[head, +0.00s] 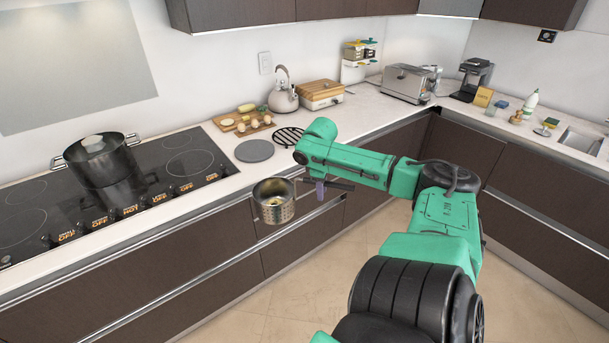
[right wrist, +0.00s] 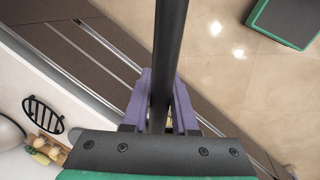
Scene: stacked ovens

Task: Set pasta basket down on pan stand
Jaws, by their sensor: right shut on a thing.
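The pasta basket (head: 273,211) is a perforated metal basket with something yellowish inside. It hangs in the air in front of the counter edge, roughly upright. My right gripper (head: 320,189) has purple fingers shut on its black handle (head: 341,184). The right wrist view shows the handle (right wrist: 171,45) running between the fingers (right wrist: 160,105); the basket itself is out of that view. The pan stand (head: 289,136) appears to be the black round wire rack lying empty on the counter, behind the basket. It also shows at the left of the right wrist view (right wrist: 43,115). My left gripper is not in view.
A grey round disc (head: 254,151) lies beside the rack. A food board (head: 243,121), kettle (head: 283,97) and wooden box (head: 320,94) stand behind the rack.

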